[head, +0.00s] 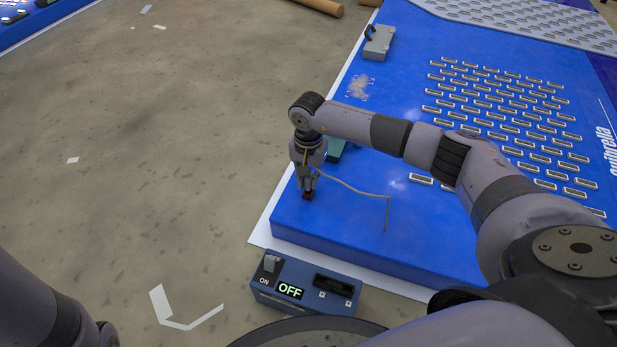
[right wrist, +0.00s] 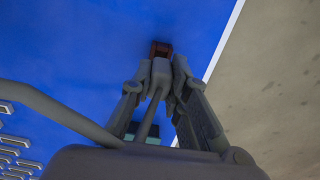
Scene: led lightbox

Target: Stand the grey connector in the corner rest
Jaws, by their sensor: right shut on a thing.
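My right gripper (head: 307,188) is shut on the grey connector (right wrist: 160,76), over the near left corner of the blue panel (head: 330,222). In the right wrist view the connector sits between the fingers (right wrist: 160,82), with a dark red tip beyond them. I cannot tell whether the tip touches the panel. A grey cable (head: 388,212) runs from the connector to the panel. A teal block (head: 335,149) stands on the panel behind my gripper, partly hidden by my arm; I cannot tell whether it is the corner rest. My left gripper is out of view.
A dark blue switch box (head: 305,284) marked ON and OFF stands on the floor before the panel. Rows of small LED modules (head: 500,105) cover the panel's right part. A grey box with a black handle (head: 378,42) lies near its left edge. The floor at left is mostly clear.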

